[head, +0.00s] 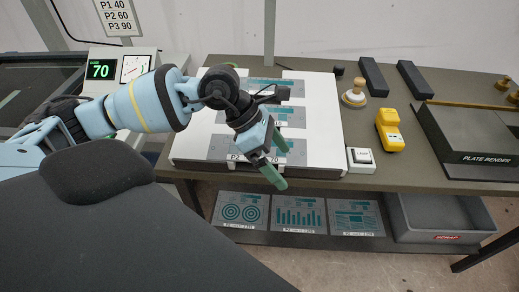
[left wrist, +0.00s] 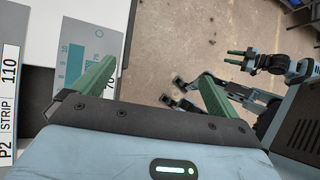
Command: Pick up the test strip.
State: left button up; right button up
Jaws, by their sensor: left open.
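A grey printed strip lies on the front of the white board (head: 185,145) on the bench. Its front label (head: 234,157) starts with P2; in the left wrist view the label (left wrist: 9,100) reads P2 STRIP 110. The strip's teal bars (left wrist: 75,68) show beside my left finger there. My left gripper (head: 277,162) is open and empty over the board's front edge, partly covering the strip. In the left wrist view its fingers (left wrist: 155,78) are wide apart, with floor between them. My right gripper (left wrist: 238,57) shows in that view with two fingers apart and nothing between them.
More grey printed pieces (head: 293,117) lie on the board. A white push-button box (head: 361,160), a yellow device (head: 389,130), a stamp (head: 354,94) and a plate bender (head: 465,140) stand to the right. Printed plates (head: 298,215) and a scrap bin (head: 435,215) are on the lower shelf.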

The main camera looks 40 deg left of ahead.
pick_arm(q)
jog(key=w+a+r+y, duration=0.1)
jog(key=a, duration=0.2)
jog(key=w+a+t+y, duration=0.1)
jog(key=a+y, duration=0.1)
jog(key=a, duration=0.1)
jog(key=w+a+r+y, duration=0.1)
jog(key=a, duration=0.2)
jog(key=shift+a+r+t+y, duration=0.15)
jog(key=shift+r+t+y, duration=0.15)
jog(key=shift+r+t, duration=0.1)
jog(key=shift+x, duration=1.4)
jog(key=x, duration=0.2)
jog(key=d+x, duration=0.1)
jog(key=x, duration=0.1)
jog(key=shift+w+f, duration=0.1)
jog(key=shift+w+d+f, duration=0.1)
jog(key=shift+d+f, duration=0.05)
jog(key=shift+f, duration=0.15)
pick_arm(e)
jog(key=shift+s, duration=0.25)
pick_arm(q)
jog(key=c, duration=1.1)
pick_arm(e)
jog(key=shift+f, duration=0.1)
pick_arm(q)
jog(key=shift+o, duration=0.2)
jog(key=shift+r, duration=0.1)
